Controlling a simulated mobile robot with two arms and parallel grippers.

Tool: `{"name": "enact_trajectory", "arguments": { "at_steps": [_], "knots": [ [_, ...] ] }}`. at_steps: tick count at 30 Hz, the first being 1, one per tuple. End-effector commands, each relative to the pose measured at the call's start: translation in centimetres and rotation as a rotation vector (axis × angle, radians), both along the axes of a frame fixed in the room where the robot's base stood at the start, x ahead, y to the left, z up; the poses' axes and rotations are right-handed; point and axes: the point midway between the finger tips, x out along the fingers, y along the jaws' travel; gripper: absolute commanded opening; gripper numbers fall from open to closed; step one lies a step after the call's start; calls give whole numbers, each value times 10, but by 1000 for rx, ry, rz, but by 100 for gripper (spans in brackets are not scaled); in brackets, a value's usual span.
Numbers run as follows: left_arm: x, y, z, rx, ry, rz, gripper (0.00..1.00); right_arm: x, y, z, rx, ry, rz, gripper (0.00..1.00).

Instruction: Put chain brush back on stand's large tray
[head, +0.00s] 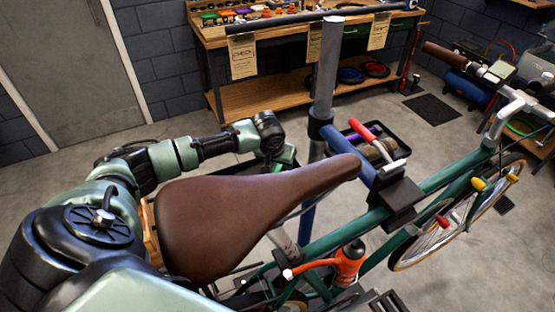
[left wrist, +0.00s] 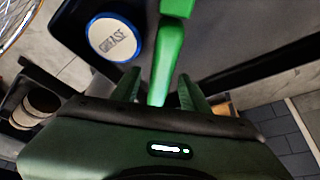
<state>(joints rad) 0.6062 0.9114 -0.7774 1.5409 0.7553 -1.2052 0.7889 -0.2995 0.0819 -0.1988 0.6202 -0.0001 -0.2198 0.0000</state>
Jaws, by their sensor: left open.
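The chain brush shows in the left wrist view as a bright green handle (left wrist: 166,75), running from the top edge down between my fingers. Its bristle end is not visible. My left gripper (left wrist: 164,92) is open, with one finger on each side of the handle. The handle lies over the large tray (left wrist: 228,45), a dark grey surface with a black rim; I cannot tell whether it touches it. In the head view my left gripper (head: 284,156) is behind the saddle, beside the stand post, and the brush is not clear there. My right gripper is not in view.
A blue-rimmed grease tub (left wrist: 113,39) stands close to the left finger. The brown saddle (head: 235,205) and the green bike frame (head: 340,238) are in front of my arm.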

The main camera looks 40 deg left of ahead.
Motion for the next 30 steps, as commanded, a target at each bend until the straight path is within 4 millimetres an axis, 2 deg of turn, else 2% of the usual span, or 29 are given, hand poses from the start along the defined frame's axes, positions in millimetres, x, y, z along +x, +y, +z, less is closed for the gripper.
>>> {"name": "enact_trajectory", "arguments": {
  "at_steps": [15,21,30],
  "knots": [
    [-37,-12,90,1,-2,0,45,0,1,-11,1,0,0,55],
    [-44,-14,105,0,0,0,45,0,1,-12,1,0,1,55],
    [-44,-14,106,-1,1,1,45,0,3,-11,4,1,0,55]
  ]
}}
